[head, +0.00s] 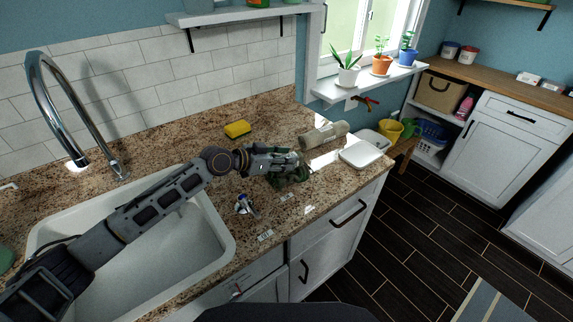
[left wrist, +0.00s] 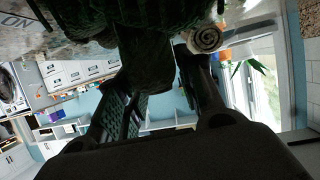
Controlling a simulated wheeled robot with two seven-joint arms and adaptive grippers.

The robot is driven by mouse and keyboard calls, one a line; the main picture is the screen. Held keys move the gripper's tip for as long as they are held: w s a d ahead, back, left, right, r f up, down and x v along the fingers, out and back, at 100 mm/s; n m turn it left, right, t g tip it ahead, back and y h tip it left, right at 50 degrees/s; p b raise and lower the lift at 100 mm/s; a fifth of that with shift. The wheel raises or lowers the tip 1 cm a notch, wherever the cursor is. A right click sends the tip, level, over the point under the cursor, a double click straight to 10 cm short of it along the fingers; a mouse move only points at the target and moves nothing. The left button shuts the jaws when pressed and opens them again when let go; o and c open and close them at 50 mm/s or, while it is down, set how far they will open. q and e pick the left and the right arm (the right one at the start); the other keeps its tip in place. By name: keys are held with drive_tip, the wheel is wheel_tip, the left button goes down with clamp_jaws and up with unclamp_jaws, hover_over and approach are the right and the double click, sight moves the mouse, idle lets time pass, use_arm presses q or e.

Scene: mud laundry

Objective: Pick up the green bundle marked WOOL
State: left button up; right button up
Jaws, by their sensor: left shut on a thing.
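The dark green bundle (head: 297,176) lies on the granite counter, partly hidden by my left gripper (head: 288,164). In the left wrist view the green bundle (left wrist: 160,14) fills the top, and a dark part of it hangs between the fingers. My left gripper (left wrist: 165,95) is shut on it. I cannot read a WOOL mark. I cannot tell whether the bundle is clear of the counter. My right gripper is not in view.
A beige rolled bundle (head: 323,135) lies just behind, and a white flat box (head: 361,157) to the right. A yellow sponge (head: 237,129), a small blue-and-white object (head: 245,205) and small labels (head: 265,234) are on the counter. The sink (head: 222,225) is under my left arm.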

use_arm(q)
drive_tip(key=shift+r, duration=0.15)
drive_tip(key=shift+r, duration=4.9)
